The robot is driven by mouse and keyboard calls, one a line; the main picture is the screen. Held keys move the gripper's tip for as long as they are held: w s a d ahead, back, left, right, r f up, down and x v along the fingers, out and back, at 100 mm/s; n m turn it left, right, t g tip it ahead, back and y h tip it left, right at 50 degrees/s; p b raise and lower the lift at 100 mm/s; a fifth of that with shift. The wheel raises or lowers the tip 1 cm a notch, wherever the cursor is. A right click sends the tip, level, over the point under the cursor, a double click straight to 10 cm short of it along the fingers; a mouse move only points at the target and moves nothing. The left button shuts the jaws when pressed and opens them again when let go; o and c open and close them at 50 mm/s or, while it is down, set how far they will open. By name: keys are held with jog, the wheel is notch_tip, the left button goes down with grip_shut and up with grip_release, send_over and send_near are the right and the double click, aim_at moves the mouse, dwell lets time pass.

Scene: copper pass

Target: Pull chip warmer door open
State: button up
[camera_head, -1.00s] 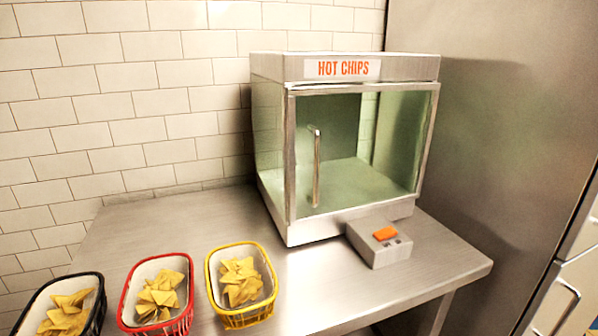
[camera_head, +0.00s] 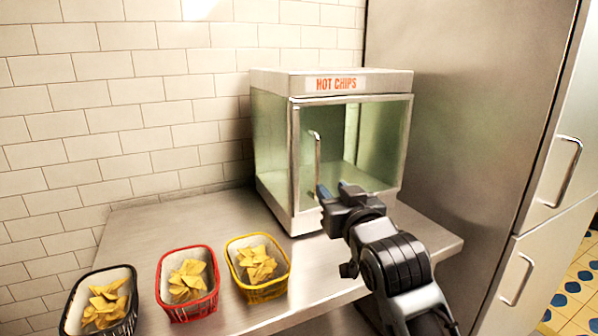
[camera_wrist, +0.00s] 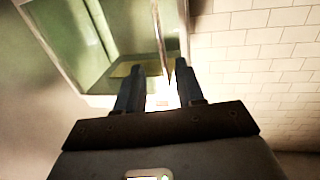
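The chip warmer (camera_head: 398,82) is a glass-sided metal box with a "HOT CHIPS" sign. Its glass door (camera_head: 370,130) at the front appears closed. A thin vertical metal handle (camera_head: 317,160) stands on the door's left side. My gripper (camera_head: 333,188) is in front of the door, close to the handle's lower end, and open. In the wrist view, the handle (camera_wrist: 160,35) runs down toward the gap between my two blue-grey fingers (camera_wrist: 160,72), which stand apart. I cannot tell whether they touch it.
Black (camera_head: 133,290), red (camera_head: 214,290) and yellow (camera_head: 287,282) baskets of chips stand along the front left of the steel table (camera_head: 150,225). A tall steel cabinet (camera_head: 460,110) is to the right.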

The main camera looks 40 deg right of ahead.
aim_at(318, 167)
jog(key=shift+r+p+x, duration=0.2)
jog(key=shift+r+x, duration=0.15)
jog(key=shift+x, duration=1.1)
jog(key=shift+r+p+x, duration=0.25)
jog(key=shift+r+x, duration=0.05)
jog(key=shift+x, duration=1.15)
jog(key=shift+r+p+x, duration=0.2)
jog(key=shift+r+x, duration=0.15)
jog(key=shift+x, duration=1.1)
jog(key=shift+w+a, duration=0.1)
jog(key=shift+c, duration=0.4)
grip_shut()
